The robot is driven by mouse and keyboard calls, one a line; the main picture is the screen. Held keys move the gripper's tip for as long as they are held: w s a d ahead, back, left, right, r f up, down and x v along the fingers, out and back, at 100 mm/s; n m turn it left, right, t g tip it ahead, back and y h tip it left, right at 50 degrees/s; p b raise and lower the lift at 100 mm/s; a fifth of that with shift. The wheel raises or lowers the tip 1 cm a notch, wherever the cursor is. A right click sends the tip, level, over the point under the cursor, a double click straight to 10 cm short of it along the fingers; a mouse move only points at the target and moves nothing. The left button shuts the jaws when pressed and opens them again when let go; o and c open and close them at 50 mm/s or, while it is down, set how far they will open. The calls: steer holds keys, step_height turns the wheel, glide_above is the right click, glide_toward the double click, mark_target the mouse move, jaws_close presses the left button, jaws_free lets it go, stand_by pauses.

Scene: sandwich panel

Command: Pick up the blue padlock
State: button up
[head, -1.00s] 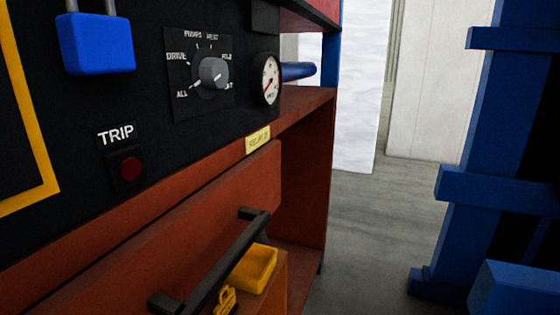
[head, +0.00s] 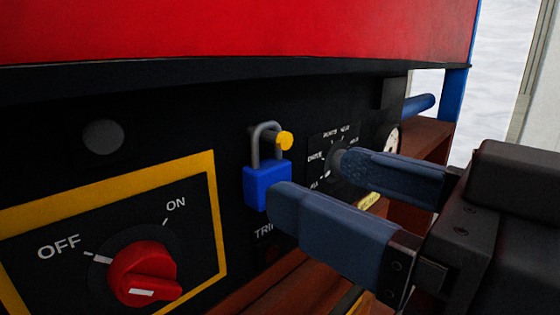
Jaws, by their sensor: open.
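The blue padlock (head: 266,186) hangs upright on the black panel in the head view, its grey shackle around a yellow peg (head: 284,141). My gripper (head: 305,175) comes in from the right with its two blue-grey fingers spread apart and nothing between them. The nearer fingertip overlaps the padlock's lower right corner in the picture; I cannot tell whether it touches. The farther fingertip is to the right of the padlock, in front of the selector dial.
Left of the padlock is a red rotary switch (head: 143,274) in a yellow frame, marked OFF and ON. A red ledge (head: 230,30) overhangs the panel. The selector dial (head: 335,161) and a gauge (head: 392,139) are to the right. The TRIP label is partly hidden by my gripper.

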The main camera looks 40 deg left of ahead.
mark_target(251, 150)
steer(key=shift+w+a+p, duration=0.25)
steer(key=shift+a+p, duration=0.05)
steer(key=shift+a, duration=0.85)
steer(key=shift+w+a+p, duration=0.2)
steer(key=shift+a+p, duration=0.15)
steer(key=shift+a, duration=0.8)
steer(key=shift+w+a+p, duration=0.25)
steer(key=shift+a+p, duration=0.05)
steer(key=shift+a, duration=0.85)
steer(key=c, duration=1.2)
